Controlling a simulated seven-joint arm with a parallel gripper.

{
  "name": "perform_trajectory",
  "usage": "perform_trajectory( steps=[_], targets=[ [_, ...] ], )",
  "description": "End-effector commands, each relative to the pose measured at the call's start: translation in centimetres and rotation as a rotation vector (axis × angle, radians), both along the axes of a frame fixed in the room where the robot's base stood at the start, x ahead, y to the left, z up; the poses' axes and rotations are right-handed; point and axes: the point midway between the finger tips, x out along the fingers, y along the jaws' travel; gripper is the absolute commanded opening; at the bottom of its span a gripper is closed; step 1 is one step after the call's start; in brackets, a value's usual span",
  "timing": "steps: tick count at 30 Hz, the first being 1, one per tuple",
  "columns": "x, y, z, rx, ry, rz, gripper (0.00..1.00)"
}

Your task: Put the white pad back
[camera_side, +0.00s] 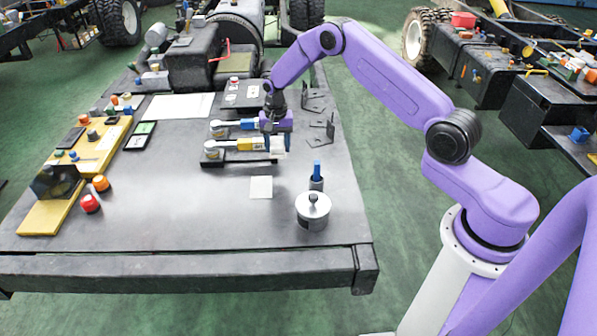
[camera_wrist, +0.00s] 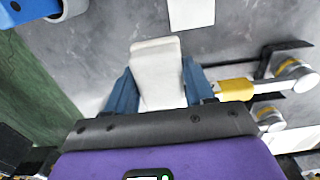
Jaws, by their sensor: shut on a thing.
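The white pad (camera_wrist: 156,72) is a pale block between the two blue fingers of my gripper (camera_wrist: 158,90) in the wrist view. My gripper is shut on it. In the side view my gripper (camera_side: 277,143) points down over the table, beside the right end of the yellow-and-white tools, and the white pad (camera_side: 278,148) shows partly between its fingers. Whether its lower end touches anything is unclear. A flat white square (camera_side: 261,187) lies on the grey table in front of the gripper; it also shows at the top of the wrist view (camera_wrist: 190,12).
A blue item in a cup (camera_side: 317,170) and a lidded metal pot (camera_side: 313,207) stand front right. Black brackets (camera_side: 318,125) lie to the right. The table's front middle is clear.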

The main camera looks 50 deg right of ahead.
Motion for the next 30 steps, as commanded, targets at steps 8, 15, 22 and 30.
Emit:
perform_trajectory(
  steps=[8,15,22,30],
  targets=[
    [-4.7,-6.5,1.0,0.000,0.000,-0.003,0.24],
    [-6.4,-8.2,0.5,0.000,0.000,0.001,0.24],
    [-6.5,-8.2,-3.5,0.000,0.001,0.001,0.24],
    [-6.5,-8.2,-5.8,-0.001,-0.001,0.001,0.24]
  ],
)
